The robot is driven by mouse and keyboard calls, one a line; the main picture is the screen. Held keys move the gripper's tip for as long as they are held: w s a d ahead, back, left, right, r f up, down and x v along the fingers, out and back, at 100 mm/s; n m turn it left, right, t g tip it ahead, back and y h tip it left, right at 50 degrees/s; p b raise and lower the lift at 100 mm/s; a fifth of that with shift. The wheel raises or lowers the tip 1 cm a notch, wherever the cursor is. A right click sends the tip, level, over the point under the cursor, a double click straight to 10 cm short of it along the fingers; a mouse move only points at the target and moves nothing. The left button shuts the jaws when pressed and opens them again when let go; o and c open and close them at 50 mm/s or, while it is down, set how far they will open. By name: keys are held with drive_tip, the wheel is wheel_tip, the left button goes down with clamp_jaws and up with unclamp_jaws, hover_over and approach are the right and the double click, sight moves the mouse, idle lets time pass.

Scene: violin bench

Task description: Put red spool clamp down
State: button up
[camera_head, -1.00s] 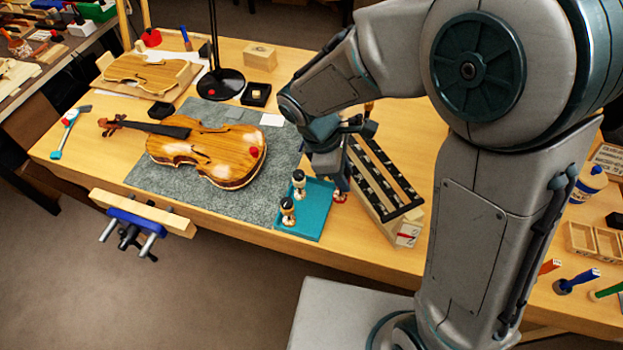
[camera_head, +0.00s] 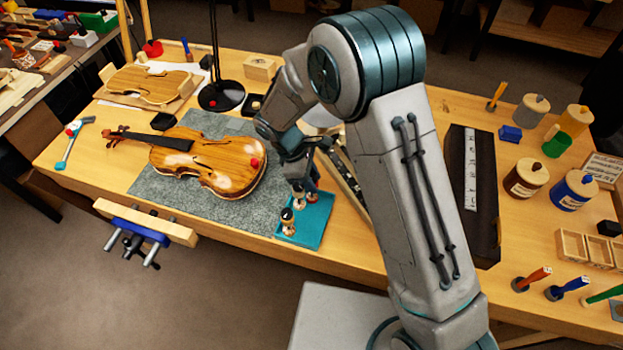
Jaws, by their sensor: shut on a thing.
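The teal tray (camera_head: 318,230) lies near the front edge of the bench. Two spool clamps with dark tops and pale bases are on it, one at the front left (camera_head: 287,221) and one farther back (camera_head: 299,200). My gripper (camera_head: 308,185) points down over the back part of the tray, close beside the farther clamp. It is shut on the red spool clamp (camera_head: 313,196), which shows only partly below the fingers. I cannot tell whether its base touches the tray.
A violin (camera_head: 215,160) lies on the grey mat (camera_head: 230,206) left of the tray. A slotted rack (camera_head: 347,180) stands close on the right, mostly hidden by my arm. The front right part of the tray is bare.

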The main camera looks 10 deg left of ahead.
drive_tip(key=shift+f, duration=0.8)
drive_tip(key=shift+f, duration=0.2)
drive_tip(key=o, duration=1)
drive_tip(key=shift+r, duration=0.1)
drive_tip(key=shift+r, duration=0.15)
drive_tip(key=b+v, duration=0.2)
drive_tip(key=v, duration=1)
